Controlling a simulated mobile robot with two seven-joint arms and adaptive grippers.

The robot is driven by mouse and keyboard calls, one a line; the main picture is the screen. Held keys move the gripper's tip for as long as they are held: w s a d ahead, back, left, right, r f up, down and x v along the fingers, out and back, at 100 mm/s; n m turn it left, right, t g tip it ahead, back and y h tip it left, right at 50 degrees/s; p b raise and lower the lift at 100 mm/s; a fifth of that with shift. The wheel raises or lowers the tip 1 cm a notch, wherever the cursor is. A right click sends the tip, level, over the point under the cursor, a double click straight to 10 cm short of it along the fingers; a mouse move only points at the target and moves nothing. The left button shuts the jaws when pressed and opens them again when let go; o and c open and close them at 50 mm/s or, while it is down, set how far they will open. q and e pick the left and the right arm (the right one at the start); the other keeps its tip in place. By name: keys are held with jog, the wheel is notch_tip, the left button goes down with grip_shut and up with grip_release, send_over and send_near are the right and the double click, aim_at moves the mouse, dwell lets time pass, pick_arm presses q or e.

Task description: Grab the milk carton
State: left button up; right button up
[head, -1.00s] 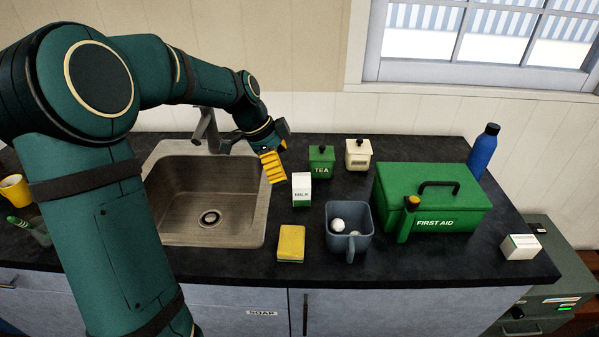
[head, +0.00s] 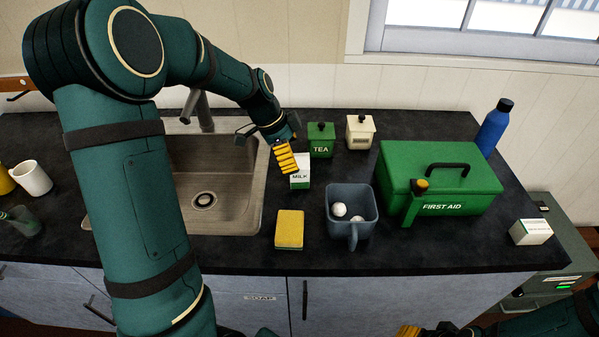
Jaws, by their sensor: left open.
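The milk carton (head: 300,178) is a small white box with a green lower band and the word MILK. It stands upright on the dark counter, right of the sink. My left gripper (head: 286,160), with yellow ribbed fingers, is open at the carton's upper left and hides part of its top. I cannot tell whether they touch. My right gripper (head: 408,331) shows only as a bit of yellow at the bottom edge, away from the carton.
Behind the carton stand a green TEA canister (head: 321,141) and a cream canister (head: 360,132). A yellow sponge (head: 289,229), a grey container (head: 351,203) with white balls and a green first aid box (head: 438,180) are nearby. The sink (head: 240,212) is left.

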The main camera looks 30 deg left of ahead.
aim_at(300, 167)
pick_arm(q)
jog(key=shift+b+x, duration=0.45)
jog(key=shift+x, duration=2.25)
jog(key=shift+w+a, duration=0.1)
jog(key=shift+w, duration=0.1)
jog(key=shift+c, duration=0.2)
jog(key=c, duration=1)
